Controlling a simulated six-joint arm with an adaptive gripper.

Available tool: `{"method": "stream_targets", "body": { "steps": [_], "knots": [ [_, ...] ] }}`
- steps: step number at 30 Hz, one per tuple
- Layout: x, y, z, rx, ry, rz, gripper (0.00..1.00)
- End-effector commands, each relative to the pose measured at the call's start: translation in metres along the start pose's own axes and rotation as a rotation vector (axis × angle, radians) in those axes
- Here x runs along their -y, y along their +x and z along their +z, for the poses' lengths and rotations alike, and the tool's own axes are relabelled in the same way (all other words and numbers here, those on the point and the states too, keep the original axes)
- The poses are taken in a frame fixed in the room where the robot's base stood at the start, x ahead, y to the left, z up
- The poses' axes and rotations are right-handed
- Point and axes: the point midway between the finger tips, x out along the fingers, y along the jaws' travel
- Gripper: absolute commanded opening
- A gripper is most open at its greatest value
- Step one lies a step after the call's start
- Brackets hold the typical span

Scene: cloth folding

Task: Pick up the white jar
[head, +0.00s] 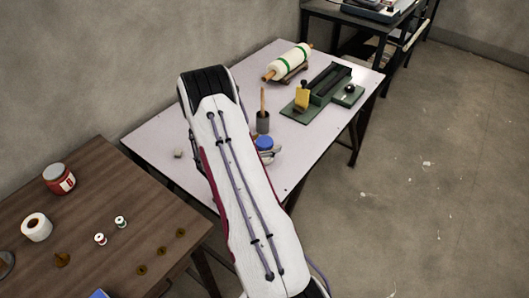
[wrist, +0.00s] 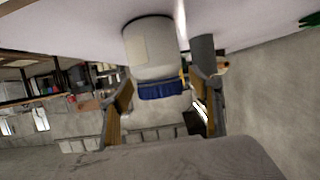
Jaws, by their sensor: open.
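The white jar (wrist: 150,50) with a blue lid (wrist: 160,90) fills the upper middle of the wrist view, which looks upside down. It stands on the pale table and has a plain cream label. My gripper (wrist: 163,78) is open, with one finger on each side of the jar near its lid. I cannot tell whether either finger touches it. In the head view the blue lid (head: 264,142) shows just right of my arm, with part of the gripper beside it. My arm hides most of the jar there.
A dark grey cup with a wooden stick (head: 263,122) stands close behind the jar. Farther back are a green-banded roll (head: 290,62) and a green tool base (head: 322,92). A small pale block (head: 178,153) lies left of my arm. A brown table (head: 100,220) holds several items.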

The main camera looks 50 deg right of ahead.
Motion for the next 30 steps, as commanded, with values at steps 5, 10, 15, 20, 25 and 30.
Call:
{"method": "stream_targets", "body": {
  "steps": [5, 10, 15, 20, 25, 30],
  "knots": [
    [0.0, 0.0, 0.0, 0.0, 0.0, 0.0, 0.6],
    [0.0, 0.0, 0.0, 0.0, 0.0, 0.0, 0.16],
    [0.0, 0.0, -0.001, -0.002, 0.001, 0.0, 0.08],
    [0.0, 0.0, -0.002, -0.002, 0.001, -0.001, 0.08],
    [0.001, -0.002, -0.005, -0.002, 0.002, -0.001, 0.08],
    [0.001, -0.006, -0.015, -0.003, 0.003, -0.001, 0.08]
  ]
}}
